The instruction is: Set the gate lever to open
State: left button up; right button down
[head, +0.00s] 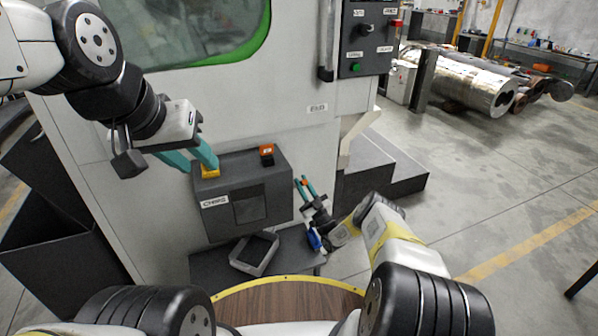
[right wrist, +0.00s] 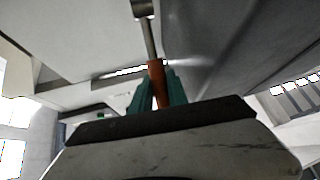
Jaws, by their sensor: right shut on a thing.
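The gate lever shows in the right wrist view as an orange grip (right wrist: 156,84) on a metal rod (right wrist: 149,38). My right gripper (right wrist: 157,100) is shut on the orange grip, with a teal finger on each side. In the head view my right gripper (head: 306,186) is beside the right side of the grey box labelled CHIPS (head: 245,190). The lever's mount and any position marks cannot be made out. My left gripper (head: 198,162) has its teal fingers apart at the box's top left, close to a yellow block (head: 210,173); whether they touch it is unclear.
A black and orange part (head: 267,154) sits on the box's top. A machine panel with buttons (head: 368,38) is above right. Dark steps (head: 385,170) stand to the right, with open floor beyond.

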jog(key=c, duration=1.3)
grip_release()
jog(key=v, duration=0.8)
